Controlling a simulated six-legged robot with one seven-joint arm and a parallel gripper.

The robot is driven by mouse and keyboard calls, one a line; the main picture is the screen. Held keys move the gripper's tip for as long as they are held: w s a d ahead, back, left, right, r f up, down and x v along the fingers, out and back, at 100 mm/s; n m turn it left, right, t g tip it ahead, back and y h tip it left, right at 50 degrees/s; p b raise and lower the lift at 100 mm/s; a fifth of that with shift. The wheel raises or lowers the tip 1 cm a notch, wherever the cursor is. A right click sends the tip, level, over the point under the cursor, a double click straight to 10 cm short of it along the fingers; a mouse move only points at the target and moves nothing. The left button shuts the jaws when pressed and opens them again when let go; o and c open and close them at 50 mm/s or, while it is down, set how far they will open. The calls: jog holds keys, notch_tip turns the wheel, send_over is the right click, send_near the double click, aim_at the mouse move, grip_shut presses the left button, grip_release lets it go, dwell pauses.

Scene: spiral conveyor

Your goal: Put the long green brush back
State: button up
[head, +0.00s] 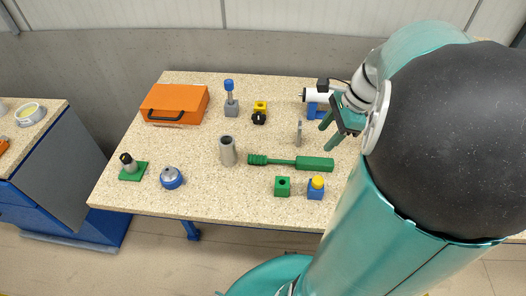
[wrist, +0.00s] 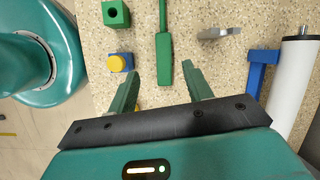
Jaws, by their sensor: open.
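The long green brush (head: 305,163) lies flat on the speckled table, its bristle end to the left and its thick handle to the right. In the wrist view its handle (wrist: 163,60) points toward my gripper, and the bristle end is cut off at the top. My gripper (head: 323,136) is open and empty, to the upper right of the brush handle. In the wrist view its two fingers (wrist: 162,74) spread on either side of the handle's line. I cannot tell their height above it. A grey upright tube (head: 228,151) stands left of the brush.
A green block with a hole (head: 282,187) and a blue block with a yellow top (head: 316,188) stand in front of the brush. A grey bracket (head: 299,133) stands behind it. A white roller on a blue stand (head: 318,97) and an orange case (head: 175,103) are farther back.

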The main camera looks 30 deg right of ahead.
jog(key=s+a+r+n+t+h, duration=0.1)
jog(key=a+r+n, duration=0.2)
jog(key=a+n, duration=0.8)
jog(key=s+a+r+n+t+h, duration=0.2)
jog(key=a+r+n, duration=0.2)
jog(key=a+n, duration=0.7)
jog(key=shift+a+n, duration=0.4)
jog(key=shift+a, duration=0.45)
